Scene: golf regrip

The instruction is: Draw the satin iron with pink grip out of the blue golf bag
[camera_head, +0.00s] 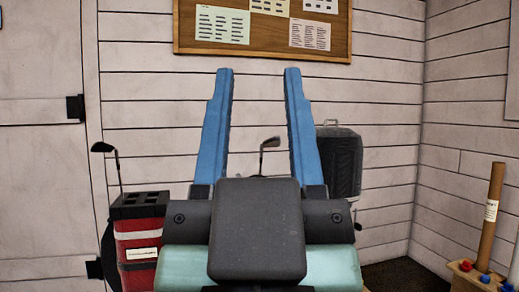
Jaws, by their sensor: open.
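My gripper (258,72) fills the middle of the view, its two blue fingers spread wide with nothing held between them. A club with a dark iron head (269,143) shows between the fingers, farther back. Its lower shaft and whatever it stands in are hidden behind my gripper. No pink grip shows. I cannot see a blue golf bag; it may be hidden behind my gripper.
A red and black golf bag (141,246) stands at the left with another iron (104,148) in it. A dark case (341,158) stands behind right. A wooden box (478,279) with a cardboard tube (490,215) is at the lower right. A cork board (262,40) hangs on the wall.

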